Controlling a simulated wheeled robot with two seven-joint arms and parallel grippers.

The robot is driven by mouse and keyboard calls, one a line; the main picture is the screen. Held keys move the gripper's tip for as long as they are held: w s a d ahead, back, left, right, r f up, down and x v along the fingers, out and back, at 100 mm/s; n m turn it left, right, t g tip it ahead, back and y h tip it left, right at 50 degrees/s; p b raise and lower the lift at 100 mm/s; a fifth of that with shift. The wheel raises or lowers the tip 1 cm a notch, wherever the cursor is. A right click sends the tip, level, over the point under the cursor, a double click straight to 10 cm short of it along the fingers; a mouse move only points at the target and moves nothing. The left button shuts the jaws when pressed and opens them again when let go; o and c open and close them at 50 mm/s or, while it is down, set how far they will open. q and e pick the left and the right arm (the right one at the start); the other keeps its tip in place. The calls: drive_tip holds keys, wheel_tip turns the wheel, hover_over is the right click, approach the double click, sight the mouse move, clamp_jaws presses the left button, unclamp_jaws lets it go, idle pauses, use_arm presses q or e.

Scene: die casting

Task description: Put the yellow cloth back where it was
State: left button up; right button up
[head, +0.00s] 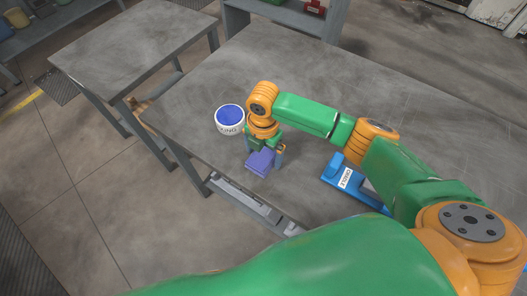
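I cannot make out a yellow cloth in the head view. My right gripper (264,153) points down over the near left part of the grey table (300,75). A purple block-like thing (260,162) is at its fingertips. I cannot tell whether the fingers are closed on it or only around it. My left gripper is not in view.
A white round container (230,119) with a blue inside and partly hidden lettering stands left of my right gripper. A blue labelled holder (346,178) lies to the right, near my forearm. A second, bare table (130,50) stands at left. The main table's far part is clear.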

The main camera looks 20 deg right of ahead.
sight(263, 156)
wheel_tip(263, 156, up, 12)
drive_tip(key=shift+r, duration=0.2)
idle(0.4)
